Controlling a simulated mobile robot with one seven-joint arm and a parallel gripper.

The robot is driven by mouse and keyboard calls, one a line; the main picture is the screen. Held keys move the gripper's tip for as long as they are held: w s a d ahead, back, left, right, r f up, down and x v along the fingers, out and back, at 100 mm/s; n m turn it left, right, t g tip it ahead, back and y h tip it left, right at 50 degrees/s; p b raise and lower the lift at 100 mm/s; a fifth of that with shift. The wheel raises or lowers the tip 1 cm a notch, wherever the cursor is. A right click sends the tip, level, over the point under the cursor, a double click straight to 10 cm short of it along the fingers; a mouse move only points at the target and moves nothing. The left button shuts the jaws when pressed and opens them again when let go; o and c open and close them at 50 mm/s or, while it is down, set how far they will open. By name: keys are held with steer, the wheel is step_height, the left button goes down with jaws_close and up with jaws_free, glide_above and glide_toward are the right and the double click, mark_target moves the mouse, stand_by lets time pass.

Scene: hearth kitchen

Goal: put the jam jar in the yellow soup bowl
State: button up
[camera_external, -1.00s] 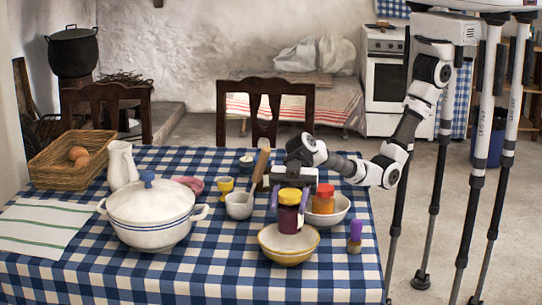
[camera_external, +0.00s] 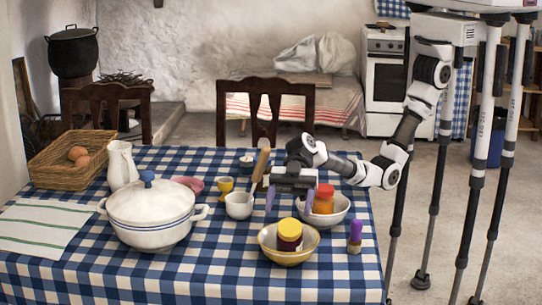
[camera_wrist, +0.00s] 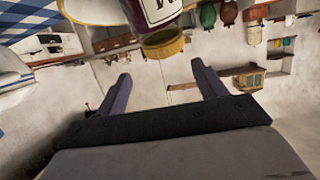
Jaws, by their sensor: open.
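The jam jar (camera_external: 289,236), dark with a yellow lid, sits inside the yellow soup bowl (camera_external: 271,255) near the front right of the table and looks slightly tilted. In the wrist view the jar (camera_wrist: 152,10) shows at the top with its yellow lid towards me, and part of the bowl (camera_wrist: 92,10) shows beside it. My gripper (camera_external: 291,199) is open and empty, above and behind the jar and apart from it. Its two purple fingers (camera_wrist: 160,88) are spread wide in the wrist view, with nothing between them.
A white bowl (camera_external: 341,207) holding a jar with a red lid (camera_external: 323,197) stands right behind the yellow bowl. A purple-topped small object (camera_external: 355,236) is to the right. A white mortar with pestle (camera_external: 239,206) and a large lidded tureen (camera_external: 150,215) are left.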

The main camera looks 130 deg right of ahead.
steer(key=p+v, duration=0.2)
steer(key=v, duration=1)
steer(key=shift+r+p, duration=0.35)
steer(key=shift+r, duration=0.05)
